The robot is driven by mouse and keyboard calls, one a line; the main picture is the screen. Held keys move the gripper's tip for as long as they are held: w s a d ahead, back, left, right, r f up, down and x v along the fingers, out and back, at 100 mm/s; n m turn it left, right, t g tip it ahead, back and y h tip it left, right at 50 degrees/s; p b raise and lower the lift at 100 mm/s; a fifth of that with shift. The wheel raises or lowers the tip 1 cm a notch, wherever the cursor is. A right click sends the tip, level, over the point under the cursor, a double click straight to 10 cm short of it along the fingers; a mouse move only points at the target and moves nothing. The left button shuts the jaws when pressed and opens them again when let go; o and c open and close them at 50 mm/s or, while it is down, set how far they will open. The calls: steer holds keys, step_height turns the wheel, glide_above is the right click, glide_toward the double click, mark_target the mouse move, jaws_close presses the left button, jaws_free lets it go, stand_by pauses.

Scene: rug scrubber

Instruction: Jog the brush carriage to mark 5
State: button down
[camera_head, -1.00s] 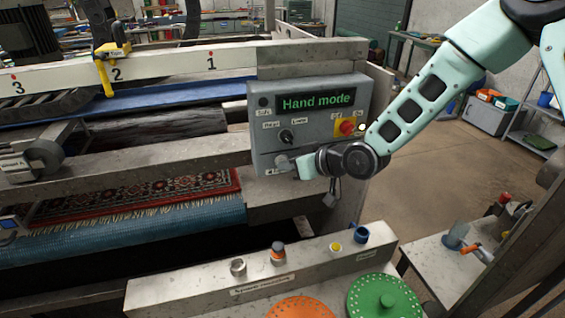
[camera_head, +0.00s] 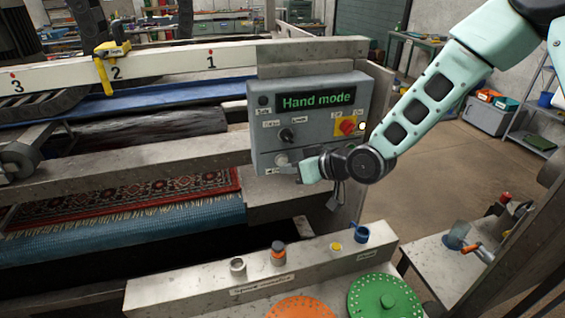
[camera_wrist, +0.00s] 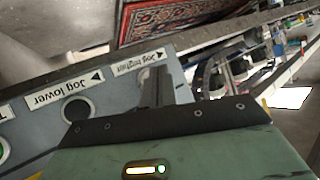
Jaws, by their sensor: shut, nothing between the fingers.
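The grey control panel (camera_head: 335,126) shows "Hand mode" in green. My gripper (camera_head: 298,170) is shut and empty, at the panel's lower edge beside the jog buttons. In the wrist view its fingers (camera_wrist: 165,88) lie below the "Jog higher" label (camera_wrist: 138,64), and that button is hidden. The "Jog lower" button (camera_wrist: 76,108) shows clear to their left. I cannot tell whether the fingertips touch the panel. The white scale rail (camera_head: 160,65) shows marks 1, 2 and 3; mark 5 is out of view. What looks like part of the brush carriage (camera_head: 20,162) is at the left edge.
A red emergency-type knob (camera_head: 347,127) on yellow sits at the panel's right. A yellow clamp (camera_head: 104,68) grips the rail near mark 2. A patterned rug (camera_head: 125,200) lies below. A front ledge (camera_head: 250,265) holds several small parts. Open floor (camera_head: 455,165) lies right.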

steer(key=shift+s+d+b, duration=0.25)
steer(key=shift+s, duration=1)
steer(key=shift+s+d+b, duration=0.25)
steer(key=shift+s, duration=0.95)
